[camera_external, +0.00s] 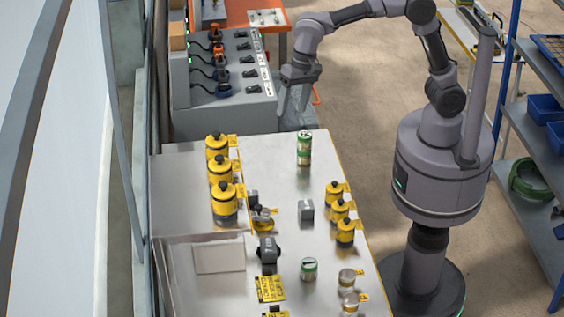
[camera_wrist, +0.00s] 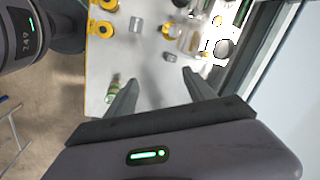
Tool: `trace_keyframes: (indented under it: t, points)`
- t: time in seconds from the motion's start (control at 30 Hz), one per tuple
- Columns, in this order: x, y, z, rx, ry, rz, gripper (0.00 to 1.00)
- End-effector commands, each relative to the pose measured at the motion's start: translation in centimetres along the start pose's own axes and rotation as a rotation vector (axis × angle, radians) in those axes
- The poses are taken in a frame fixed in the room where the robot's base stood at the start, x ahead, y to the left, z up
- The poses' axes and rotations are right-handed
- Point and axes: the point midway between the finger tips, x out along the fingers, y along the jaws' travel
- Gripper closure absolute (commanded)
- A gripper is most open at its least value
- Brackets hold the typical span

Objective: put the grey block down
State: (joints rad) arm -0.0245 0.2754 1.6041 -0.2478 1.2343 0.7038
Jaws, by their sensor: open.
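A grey block (camera_external: 306,210) stands on the metal table, right of the middle. It also shows in the wrist view (camera_wrist: 136,24). A second, darker grey block (camera_external: 252,198) stands to its left, by the yellow-ringed parts, and seems to be the dark block (camera_wrist: 170,57) in the wrist view. I cannot tell which one the task names. My gripper (camera_external: 293,102) is raised near the table's far end, well apart from both blocks. In the wrist view its fingers (camera_wrist: 160,77) are spread with nothing between them.
A green-and-white can (camera_external: 304,149) stands near the far edge, closest to my gripper. Large yellow canisters (camera_external: 221,171) line the left, small yellow ones (camera_external: 340,210) the right. A grey control console (camera_external: 225,85) stands beyond the table. The table's far middle is mostly clear.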

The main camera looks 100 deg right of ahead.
Motion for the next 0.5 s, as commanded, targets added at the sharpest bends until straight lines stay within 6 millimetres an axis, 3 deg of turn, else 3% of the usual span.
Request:
trace_keyframes:
  t: [0.03, 0.1, 0.2, 0.3, 0.4, 0.5]
  points:
    - [-3.5, 3.1, 2.0, -0.095, 0.014, -0.052, 0.38]
    - [-6.6, 7.9, 5.2, -0.250, 0.041, -0.119, 0.38]
    - [-8.0, 14.5, 9.2, -0.445, 0.093, -0.197, 0.38]
    - [-7.4, 19.1, 11.9, -0.582, 0.141, -0.244, 0.38]
    - [-6.5, 21.4, 13.2, -0.656, 0.169, -0.267, 0.38]
    - [-6.1, 22.1, 13.6, -0.679, 0.177, -0.272, 0.38]
